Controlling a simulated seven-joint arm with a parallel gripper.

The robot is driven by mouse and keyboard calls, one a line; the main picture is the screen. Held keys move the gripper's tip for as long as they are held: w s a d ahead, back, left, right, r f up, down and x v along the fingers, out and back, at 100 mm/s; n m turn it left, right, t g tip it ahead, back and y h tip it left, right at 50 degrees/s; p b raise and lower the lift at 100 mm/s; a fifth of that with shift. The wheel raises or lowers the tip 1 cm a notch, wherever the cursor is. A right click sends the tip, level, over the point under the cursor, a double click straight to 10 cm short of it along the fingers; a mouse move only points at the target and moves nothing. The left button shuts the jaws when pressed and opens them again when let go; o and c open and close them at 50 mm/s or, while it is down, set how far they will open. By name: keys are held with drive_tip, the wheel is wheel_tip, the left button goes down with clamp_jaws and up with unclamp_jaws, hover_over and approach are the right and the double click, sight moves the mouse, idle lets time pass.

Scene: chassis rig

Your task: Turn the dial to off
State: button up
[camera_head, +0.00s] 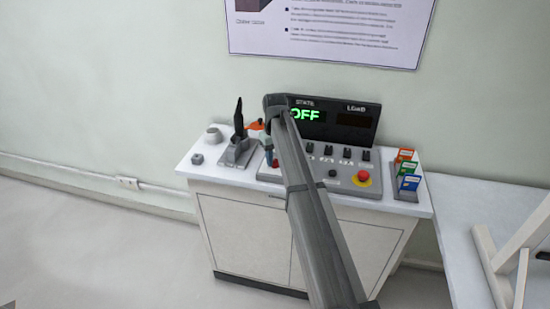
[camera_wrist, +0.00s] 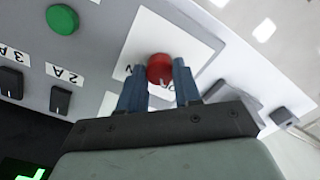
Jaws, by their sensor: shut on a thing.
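The red dial (camera_wrist: 159,68) sits on a white plate (camera_wrist: 158,35) of the grey control panel (camera_head: 340,185). In the wrist view my gripper (camera_wrist: 160,80) has its two blue fingers on either side of the dial, shut on it. Dark marks on the plate beside the dial are partly covered by the fingers. In the head view my gripper (camera_head: 271,155) is at the panel's left end, and my arm hides part of the panel. The display (camera_head: 335,119) shows green "OFF" under "STATE"; the area under "LOAD" is dark.
Several black knobs (camera_head: 346,153) line the panel, with a red emergency button (camera_head: 363,176) at its right. A green button (camera_wrist: 62,19) is near the dial. A black-handled lever (camera_head: 238,120) stands left; a rack of coloured cards (camera_head: 406,175) stands right.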

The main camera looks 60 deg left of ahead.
sight(275, 161)
drive_tip(key=shift+n, duration=0.5)
drive_tip(key=o, duration=1)
drive_tip(key=shift+o, duration=0.2)
drive_tip(key=shift+r, duration=0.2)
wheel_tip(275, 161, up, 14)
drive_tip(key=shift+f, duration=0.25)
